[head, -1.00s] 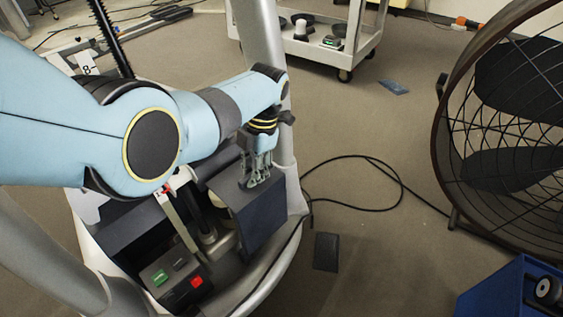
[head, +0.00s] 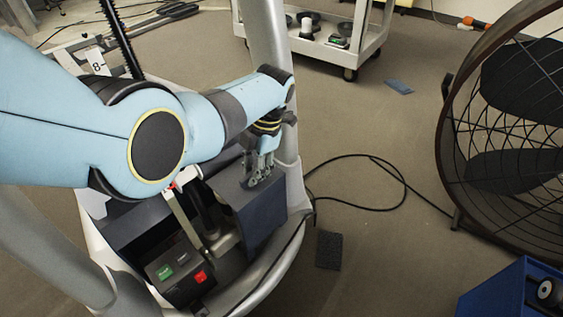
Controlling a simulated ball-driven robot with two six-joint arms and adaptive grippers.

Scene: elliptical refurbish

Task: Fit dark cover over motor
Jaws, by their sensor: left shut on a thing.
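The dark cover (head: 262,213) is a blue-black box-like shell at the right side of the open elliptical base. My left gripper (head: 257,180) comes down from above and is shut on the cover's upper edge. The cover is at or just above the base; I cannot tell whether it is seated. I cannot make out the motor clearly; the cover and my left arm hide part of that area. Light metal parts (head: 224,241) show just left of the cover. My right gripper is out of view.
A control box with green and red switches (head: 182,273) sits at the base's front. A black cable (head: 352,206) and a small dark pad (head: 329,250) lie on the floor to the right.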

